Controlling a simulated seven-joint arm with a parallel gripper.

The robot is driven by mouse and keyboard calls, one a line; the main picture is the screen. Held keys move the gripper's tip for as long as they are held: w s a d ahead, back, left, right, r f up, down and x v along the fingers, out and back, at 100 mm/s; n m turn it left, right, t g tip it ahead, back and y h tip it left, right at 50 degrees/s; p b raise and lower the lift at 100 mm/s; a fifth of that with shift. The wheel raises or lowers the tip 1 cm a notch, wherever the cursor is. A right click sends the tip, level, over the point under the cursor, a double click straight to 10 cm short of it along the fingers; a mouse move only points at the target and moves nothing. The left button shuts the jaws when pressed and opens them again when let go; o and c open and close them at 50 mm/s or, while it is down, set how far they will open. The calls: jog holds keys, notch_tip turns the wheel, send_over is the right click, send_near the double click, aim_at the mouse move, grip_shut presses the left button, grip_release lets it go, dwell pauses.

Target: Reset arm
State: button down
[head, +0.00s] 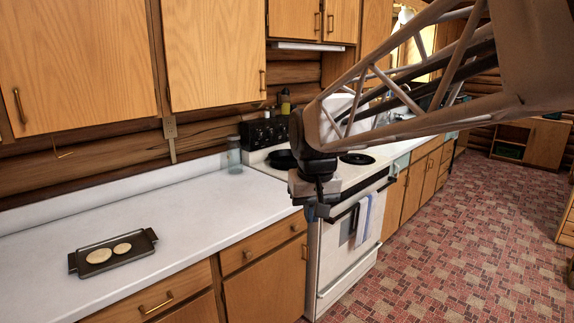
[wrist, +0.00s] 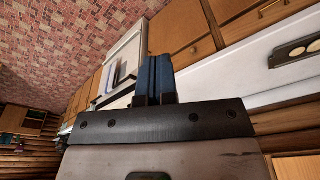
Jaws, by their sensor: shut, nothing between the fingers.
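My gripper (head: 316,212) hangs at the end of my arm, in front of the stove's near left corner and beside the counter's front edge in the head view. In the wrist view its two blue fingers (wrist: 154,78) are pressed together with nothing between them. My arm reaches in from the upper right of the head view and hides part of the stove and the counter behind it.
A glass jar (head: 234,156) stands near the white stove (head: 335,255). A dark pan (head: 283,159) sits on the stove. The tiled floor (head: 470,230) at right is clear.

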jog(key=s+d+f+m, duration=0.1)
jog(key=s+d+f, duration=0.2)
jog(key=s, duration=0.4)
jog(key=s+d+f+m, duration=0.1)
jog(key=s+d+f, duration=0.2)
jog(key=s+d, duration=0.3)
jog(key=s+d+f, duration=0.3)
jog(key=s+d, duration=0.1)
jog(key=s, duration=0.6)
jog(key=shift+s+d+m+t+h, duration=0.2)
jog(key=shift+s+m+t+h, duration=0.1)
jog(key=shift+m+t, duration=0.1)
jog(key=shift+w, duration=0.1)
dwell(0.5)
